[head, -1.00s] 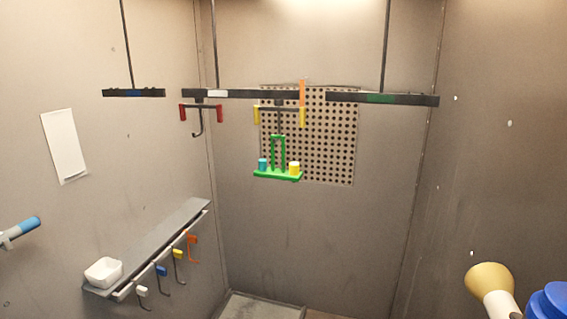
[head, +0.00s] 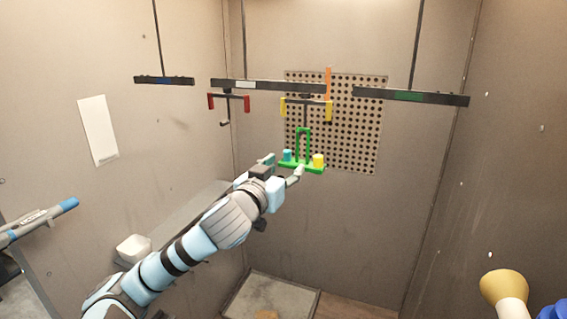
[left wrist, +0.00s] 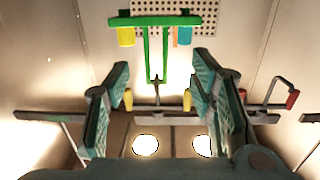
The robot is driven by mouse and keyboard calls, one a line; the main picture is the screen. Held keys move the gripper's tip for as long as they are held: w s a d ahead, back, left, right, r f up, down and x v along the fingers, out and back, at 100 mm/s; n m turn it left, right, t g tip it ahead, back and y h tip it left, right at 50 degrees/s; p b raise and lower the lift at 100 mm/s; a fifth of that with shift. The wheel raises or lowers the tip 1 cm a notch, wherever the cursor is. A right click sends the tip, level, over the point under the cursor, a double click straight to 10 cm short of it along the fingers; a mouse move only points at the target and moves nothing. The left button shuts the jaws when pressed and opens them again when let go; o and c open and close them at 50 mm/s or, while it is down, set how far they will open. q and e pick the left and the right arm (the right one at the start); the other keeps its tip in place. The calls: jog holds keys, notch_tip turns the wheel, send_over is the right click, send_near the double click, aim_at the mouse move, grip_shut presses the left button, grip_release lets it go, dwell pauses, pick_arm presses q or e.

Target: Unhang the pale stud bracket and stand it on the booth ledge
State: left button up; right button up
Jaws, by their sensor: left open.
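The stud bracket I see is green rather than pale, with a flat bar (head: 312,168), an upright loop, and one teal and one yellow stud. It hangs upright below a yellow-ended hanger (head: 305,101). In the left wrist view the green bracket (left wrist: 185,20) appears upside down, its loop lying between the directions of my two fingers. My left gripper (head: 284,167) is open beside the bracket's lower left; contact cannot be told. It also shows in the left wrist view (left wrist: 162,65). The grey booth ledge (head: 190,212) on the left wall is partly behind my left arm. My right gripper is not in view.
A white tub (head: 133,248) stands on the ledge's near end. A red-ended hanger (head: 228,98) hangs left of the bracket. Dark bars (head: 410,97) hang overhead. A perforated panel (head: 350,140) is on the back wall. A yellowish cone (head: 500,287) is at lower right.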

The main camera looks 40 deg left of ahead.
pick_arm(q)
notch_tip(320, 180, up, 2)
jog(key=s, duration=0.2)
jog(key=p, duration=0.2)
send_over(302, 163)
jog(key=shift+s+d, duration=0.15)
jog(key=shift+s, duration=0.1)
jog(key=shift+w+r, duration=0.15)
jog(key=shift+w, duration=0.15)
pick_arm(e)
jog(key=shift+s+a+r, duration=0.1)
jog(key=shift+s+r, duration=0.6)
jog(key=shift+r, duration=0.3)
pick_arm(q)
grip_shut()
